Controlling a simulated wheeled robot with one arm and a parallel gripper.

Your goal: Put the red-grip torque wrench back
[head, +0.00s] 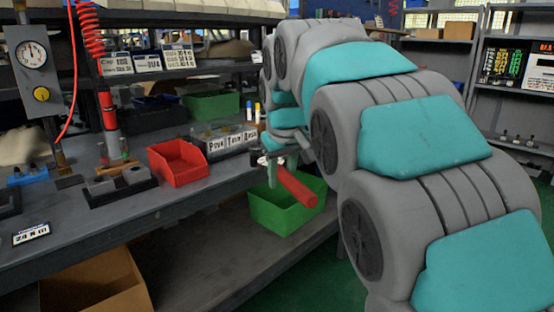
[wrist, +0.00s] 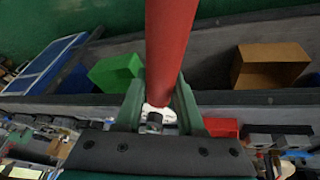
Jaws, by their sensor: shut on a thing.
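The red-grip torque wrench (head: 297,187) is in my gripper (head: 274,170), at the front edge of the workbench in the head view. Its red grip points out from the bench, down and to the right, above a green bin. In the wrist view the red grip (wrist: 168,45) runs up from between the two fingers of my gripper (wrist: 158,105), with a pale metal part at the fingers. The far end of the wrench is partly hidden by my gripper and arm. I cannot make out a holder for it.
A red bin (head: 180,165) and a labelled tray (head: 222,142) stand on the workbench (head: 130,222). A green bin (head: 285,210) and a cardboard box (head: 95,285) are lower down. A red tool (head: 108,112) hangs at the left by a gauge panel (head: 32,65).

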